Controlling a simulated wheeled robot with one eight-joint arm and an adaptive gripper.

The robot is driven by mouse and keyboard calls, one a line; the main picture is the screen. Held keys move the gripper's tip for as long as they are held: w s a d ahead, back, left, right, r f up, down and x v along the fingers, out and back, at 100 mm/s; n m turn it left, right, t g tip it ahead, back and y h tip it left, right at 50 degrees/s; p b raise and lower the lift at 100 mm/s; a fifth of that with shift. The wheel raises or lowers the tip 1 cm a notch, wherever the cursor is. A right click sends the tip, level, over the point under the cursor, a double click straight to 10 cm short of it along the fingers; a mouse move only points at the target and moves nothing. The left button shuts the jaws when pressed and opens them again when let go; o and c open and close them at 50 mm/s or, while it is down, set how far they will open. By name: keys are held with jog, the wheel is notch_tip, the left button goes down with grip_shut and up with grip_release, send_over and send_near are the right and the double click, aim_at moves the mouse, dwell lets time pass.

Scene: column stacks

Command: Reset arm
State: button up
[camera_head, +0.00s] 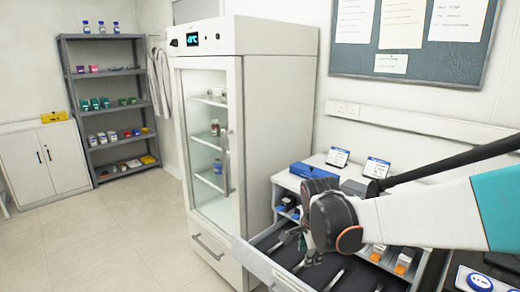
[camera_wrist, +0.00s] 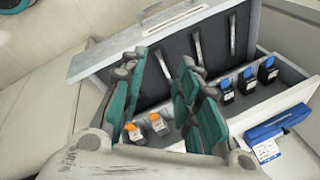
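My arm reaches in from the right in the head view, and my gripper (camera_head: 308,246) hangs over an open drawer (camera_head: 262,262) of the white cabinet. In the wrist view my gripper (camera_wrist: 163,68) has its two teal-padded fingers spread apart, and I see nothing held between them. The open drawer (camera_wrist: 88,62) lies below and beyond the fingers, with a dark lining and several slim metal tools (camera_wrist: 233,35). How far the fingertips are above the drawer is hard to tell.
Orange-capped bottles (camera_wrist: 155,124) and blue-capped bottles (camera_wrist: 248,82) stand beside the tools. A blue box (camera_wrist: 278,122) is at the right. A tall glass-door fridge (camera_head: 285,120) stands left of the drawer. A shelf rack (camera_head: 112,72) and open floor (camera_head: 120,235) lie farther left.

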jog(key=s+d+r+n+t, duration=0.1)
jog(key=s+d+r+n, duration=0.1)
jog(key=s+n, duration=0.3)
jog(key=s+d+r+n+t, duration=0.1)
jog(key=s+n, duration=0.4)
jog(key=s, duration=0.5)
jog(key=s+d+r+n+t, duration=0.1)
jog(key=s+d+r+n, duration=0.2)
jog(key=s+n, duration=0.3)
jog(key=shift+s+r+t+y, duration=0.3)
jog(key=shift+s+r, duration=0.35)
jog(key=shift+s, duration=0.6)
jog(key=shift+w+d, duration=0.1)
